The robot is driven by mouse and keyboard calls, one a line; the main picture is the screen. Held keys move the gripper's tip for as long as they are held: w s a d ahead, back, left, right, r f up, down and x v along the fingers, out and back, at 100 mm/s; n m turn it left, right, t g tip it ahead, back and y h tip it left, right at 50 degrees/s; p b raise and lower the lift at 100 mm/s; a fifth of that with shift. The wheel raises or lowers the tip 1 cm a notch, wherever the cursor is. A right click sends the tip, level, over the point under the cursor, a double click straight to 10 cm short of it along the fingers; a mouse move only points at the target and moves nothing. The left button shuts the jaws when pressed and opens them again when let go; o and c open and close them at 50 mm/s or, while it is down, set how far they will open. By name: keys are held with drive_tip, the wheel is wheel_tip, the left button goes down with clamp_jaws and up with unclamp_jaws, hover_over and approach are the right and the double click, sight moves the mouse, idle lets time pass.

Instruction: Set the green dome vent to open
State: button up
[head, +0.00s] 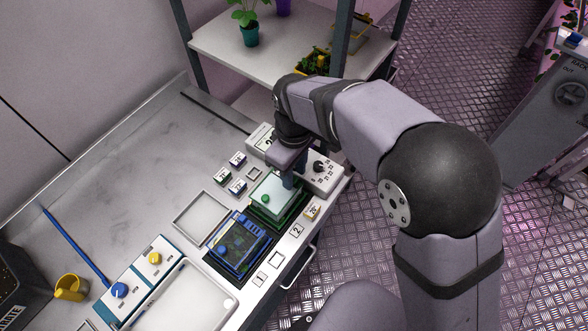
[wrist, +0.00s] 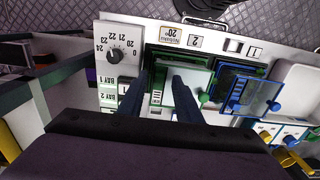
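The green dome (head: 268,189) is a pale, see-through lid with a green rim, sitting on a dark green tray at the bench's right side. It also shows in the wrist view (wrist: 170,95). A round green knob (head: 265,199) is on its top, near one edge; it appears in the wrist view too (wrist: 204,97). My gripper (wrist: 163,74) is over the dome, its two dark blue fingers apart with nothing seen held between them. In the head view the gripper (head: 289,181) is above the dome's far right part, away from the knob. The vent's setting is too small to read.
A blue dome (head: 240,243) with a blue knob stands beside the green one. A white dial box (head: 319,172) is close behind my gripper. Small labelled blocks (head: 237,186) lie to the left.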

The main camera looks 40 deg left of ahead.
drive_tip(key=shift+f, duration=0.3)
clamp_jaws()
drive_tip(key=shift+a+p, duration=0.6)
drive_tip(key=shift+a, duration=1.35)
unclamp_jaws()
drive_tip(key=shift+r, duration=0.1)
